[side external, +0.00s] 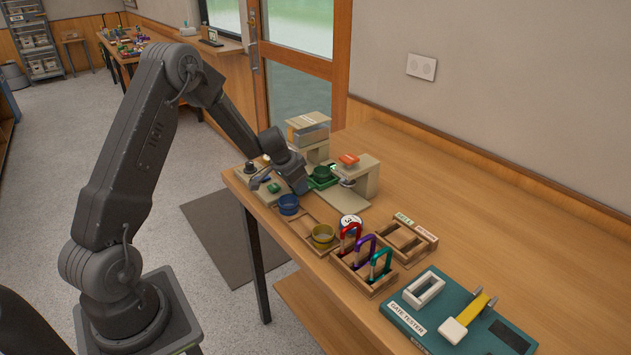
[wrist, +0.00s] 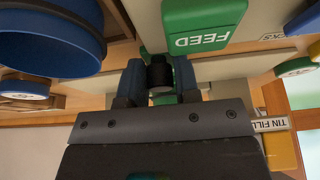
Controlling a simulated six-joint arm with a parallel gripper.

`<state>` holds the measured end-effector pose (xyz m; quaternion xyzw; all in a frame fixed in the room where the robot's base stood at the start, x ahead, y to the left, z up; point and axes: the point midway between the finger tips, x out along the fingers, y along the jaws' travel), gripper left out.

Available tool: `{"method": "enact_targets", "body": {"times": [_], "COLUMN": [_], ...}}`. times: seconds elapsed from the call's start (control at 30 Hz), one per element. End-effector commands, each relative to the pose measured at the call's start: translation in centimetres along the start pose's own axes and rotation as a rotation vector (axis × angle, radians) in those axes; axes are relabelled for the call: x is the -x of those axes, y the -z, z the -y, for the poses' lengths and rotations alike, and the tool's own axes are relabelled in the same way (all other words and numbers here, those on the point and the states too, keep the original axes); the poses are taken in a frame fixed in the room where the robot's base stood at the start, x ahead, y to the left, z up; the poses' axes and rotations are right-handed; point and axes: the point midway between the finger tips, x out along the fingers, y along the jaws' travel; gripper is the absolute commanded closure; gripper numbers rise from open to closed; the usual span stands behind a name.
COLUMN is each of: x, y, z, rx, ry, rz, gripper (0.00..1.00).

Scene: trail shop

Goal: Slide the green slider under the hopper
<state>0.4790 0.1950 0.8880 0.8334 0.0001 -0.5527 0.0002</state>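The green slider (side external: 318,183) with a round green cup-like part sits by the base of the beige hopper (side external: 309,129), at the back of the table. My gripper (side external: 300,190) is low and just left of the slider in the side view, its fingertips mostly hidden by my wrist. In the wrist view, my fingers (wrist: 159,78) close in on both sides of a dark round knob (wrist: 160,74). A bit of green shows just beyond the knob; I cannot tell fully how they join. A green block marked FEED (wrist: 204,24) is ahead.
A blue tin (side external: 289,204) stands close by my gripper, and it also shows in the wrist view (wrist: 50,35). A beige press (side external: 364,176), yellow tin (side external: 322,236), carabiner rack (side external: 363,270) and teal gate tester (side external: 405,303) lie rightward. The table's back right is clear.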

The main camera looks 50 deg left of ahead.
Motion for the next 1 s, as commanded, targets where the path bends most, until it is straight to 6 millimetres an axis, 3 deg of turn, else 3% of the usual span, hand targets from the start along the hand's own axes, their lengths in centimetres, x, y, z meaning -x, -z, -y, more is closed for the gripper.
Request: {"method": "enact_targets", "body": {"times": [0.2, 0.5, 1.0], "x": [0.0, 0.0, 0.1], "y": [0.0, 0.0, 0.1], "z": [0.0, 0.2, 3.1], "rx": [0.000, 0.001, 0.001], "ry": [0.000, 0.001, 0.002], "rz": [-0.001, -0.001, -0.002], "gripper": [0.91, 0.91, 0.91]}}
